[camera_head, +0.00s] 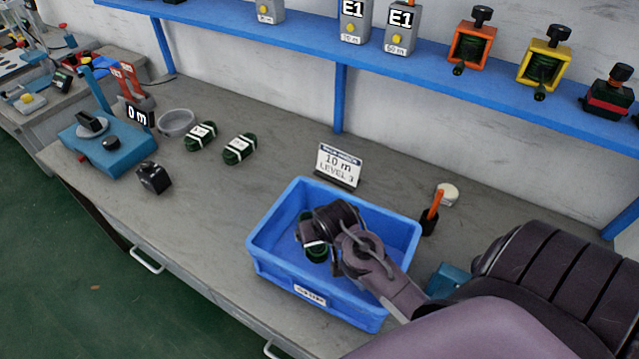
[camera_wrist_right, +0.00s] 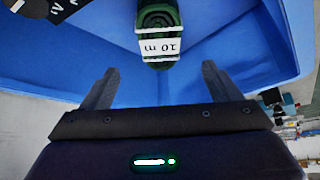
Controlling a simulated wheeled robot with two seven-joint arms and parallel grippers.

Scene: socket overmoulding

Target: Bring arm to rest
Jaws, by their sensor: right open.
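My right gripper (camera_head: 322,228) is over the blue bin (camera_head: 280,278), with its arm coming in from the lower right. In the right wrist view the gripper (camera_wrist_right: 160,72) has its two fingers spread apart with nothing between them. A dark green coil with a white band reading 10 m (camera_wrist_right: 160,48) lies in the bin beyond the fingertips, apart from them. In the head view the coil (camera_head: 318,253) is partly hidden by my gripper. My left gripper is not in view.
A sign reading 10 m (camera_head: 339,164) stands behind the bin. Two banded green coils (camera_head: 239,149) (camera_head: 200,135), a grey bowl (camera_head: 177,122) and a blue device (camera_head: 100,145) are on the bench at left. A blue shelf (camera_head: 340,54) runs above. An orange-handled tool (camera_head: 434,208) stands right of the bin.

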